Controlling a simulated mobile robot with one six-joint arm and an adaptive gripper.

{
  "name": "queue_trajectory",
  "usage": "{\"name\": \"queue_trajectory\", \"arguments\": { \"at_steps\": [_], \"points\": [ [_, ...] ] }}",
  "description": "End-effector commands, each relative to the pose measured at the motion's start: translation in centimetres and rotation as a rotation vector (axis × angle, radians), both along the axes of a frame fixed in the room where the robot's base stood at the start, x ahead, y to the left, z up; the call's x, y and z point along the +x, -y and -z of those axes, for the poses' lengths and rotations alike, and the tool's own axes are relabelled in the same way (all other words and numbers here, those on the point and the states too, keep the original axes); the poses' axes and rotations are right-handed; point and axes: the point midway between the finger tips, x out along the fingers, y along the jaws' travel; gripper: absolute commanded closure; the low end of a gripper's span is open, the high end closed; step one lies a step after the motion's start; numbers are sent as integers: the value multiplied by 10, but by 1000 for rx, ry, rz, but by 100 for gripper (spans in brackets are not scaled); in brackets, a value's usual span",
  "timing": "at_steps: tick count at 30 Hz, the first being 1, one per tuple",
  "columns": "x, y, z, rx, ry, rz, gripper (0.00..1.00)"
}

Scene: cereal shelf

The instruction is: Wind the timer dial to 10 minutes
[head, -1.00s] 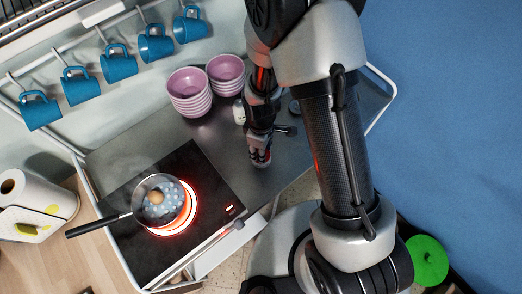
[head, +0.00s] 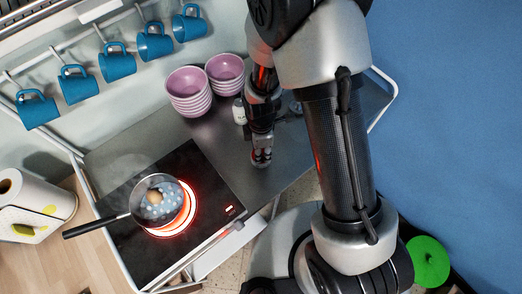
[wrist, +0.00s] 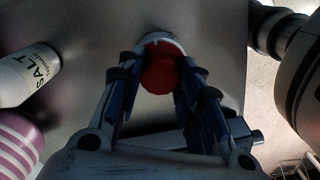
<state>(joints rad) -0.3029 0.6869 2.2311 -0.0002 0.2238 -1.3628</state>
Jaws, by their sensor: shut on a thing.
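The timer shows in the wrist view as a round red dial (wrist: 160,72) with a pale rim around its far side. My gripper (wrist: 158,88) has its two blue-lined fingers closed on the sides of the red dial. In the head view my gripper (head: 261,155) points down at the metal counter, to the right of the cooktop, and mostly hides the timer. The dial's markings are not readable in either view.
A pot (head: 156,199) with an egg in bubbling water stands on the glowing cooktop (head: 210,178). Pink bowls (head: 188,95) stand behind my gripper. A salt shaker (wrist: 22,78) stands left in the wrist view. Blue mugs (head: 117,65) hang along the wall.

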Motion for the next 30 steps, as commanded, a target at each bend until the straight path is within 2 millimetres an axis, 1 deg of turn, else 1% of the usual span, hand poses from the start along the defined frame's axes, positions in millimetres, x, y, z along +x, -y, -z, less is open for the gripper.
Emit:
{"name": "queue_trajectory", "arguments": {
  "at_steps": [3,11,14,18,19,25,30],
  "points": [
    [-1,0,1,-1,-3,-58,82],
    [-1,0,1,-1,-3,-66,82],
    [-1,0,1,0,-2,-140,82],
    [-1,0,1,0,-2,-295,82],
    [-1,0,1,0,-2,-308,66],
    [0,0,0,0,-1,-300,53],
    [0,0,0,0,0,-299,52]
  ]
}}
